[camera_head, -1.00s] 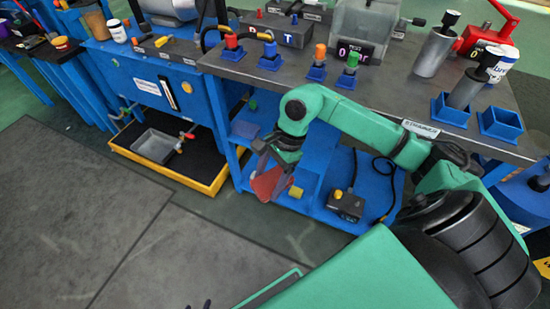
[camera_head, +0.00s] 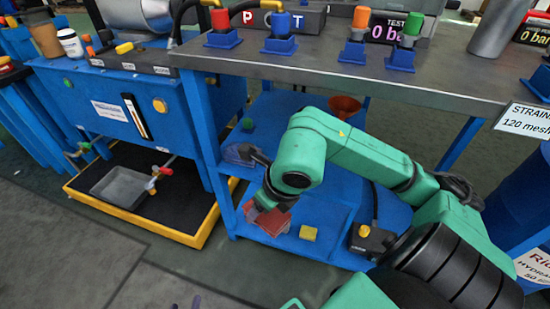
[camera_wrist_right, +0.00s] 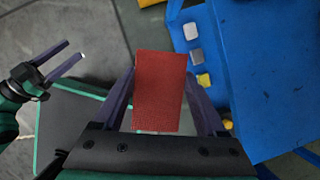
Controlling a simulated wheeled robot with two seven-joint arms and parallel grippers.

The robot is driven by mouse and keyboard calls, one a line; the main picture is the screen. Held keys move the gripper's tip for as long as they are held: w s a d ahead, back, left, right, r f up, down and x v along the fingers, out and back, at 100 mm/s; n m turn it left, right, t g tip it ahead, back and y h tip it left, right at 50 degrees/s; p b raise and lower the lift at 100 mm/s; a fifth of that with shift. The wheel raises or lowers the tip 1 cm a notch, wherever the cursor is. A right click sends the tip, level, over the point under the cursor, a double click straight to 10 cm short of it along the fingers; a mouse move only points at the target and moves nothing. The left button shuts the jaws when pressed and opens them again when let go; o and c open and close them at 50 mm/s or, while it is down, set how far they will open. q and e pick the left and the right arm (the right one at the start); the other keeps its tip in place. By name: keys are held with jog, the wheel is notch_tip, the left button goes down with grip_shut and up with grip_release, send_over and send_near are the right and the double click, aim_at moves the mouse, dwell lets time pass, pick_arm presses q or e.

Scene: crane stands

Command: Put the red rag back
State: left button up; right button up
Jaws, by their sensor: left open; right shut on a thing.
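The red rag (camera_head: 271,221) shows below my right gripper (camera_head: 270,203), in front of the left part of the bench's blue lower shelf (camera_head: 335,215). In the right wrist view the flat red rag (camera_wrist_right: 159,90) is between the two purple fingers of my right gripper (camera_wrist_right: 160,98), which is shut on it. There the floor lies behind the rag, and the blue shelf is to its right. My left gripper (camera_wrist_right: 73,66) is open and empty at the left of that view. Only its purple tips (camera_head: 185,301) show at the bottom of the head view.
A yellow block (camera_head: 308,233) and a black box (camera_head: 370,240) with a cable sit on the lower shelf. White and grey squares (camera_wrist_right: 190,31) also lie there. A yellow-rimmed tray (camera_head: 195,238) stands left. The benchtop (camera_head: 300,65) overhangs the shelf. Floor is clear in front.

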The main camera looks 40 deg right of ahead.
jog(key=w+d+b, duration=0.1)
jog(key=w+d, duration=0.2)
jog(key=d, duration=0.2)
jog(key=w+d+b, duration=0.1)
jog(key=w+d, duration=0.2)
jog(key=d, duration=0.1)
jog(key=w+d+b, duration=0.1)
jog(key=w+d, duration=0.2)
jog(key=d, duration=0.2)
jog(key=shift+w+d, duration=0.35)
jog(key=shift+w, duration=0.05)
jog(key=shift+s+a+f+b, duration=0.15)
jog(key=shift+f+b, duration=0.2)
jog(key=shift+f, duration=0.4)
pick_arm(q)
jog(key=w+t, duration=0.1)
jog(key=w, duration=0.1)
jog(key=w+r+t, duration=0.1)
jog(key=w+t, duration=0.1)
jog(key=shift+w+a+r, duration=0.1)
jog(key=shift+a, duration=0.05)
jog(key=shift+r, duration=0.1)
jog(key=shift+w+r, duration=0.3)
jog(key=shift+r, duration=0.05)
pick_arm(e)
jog(key=o, duration=1.1)
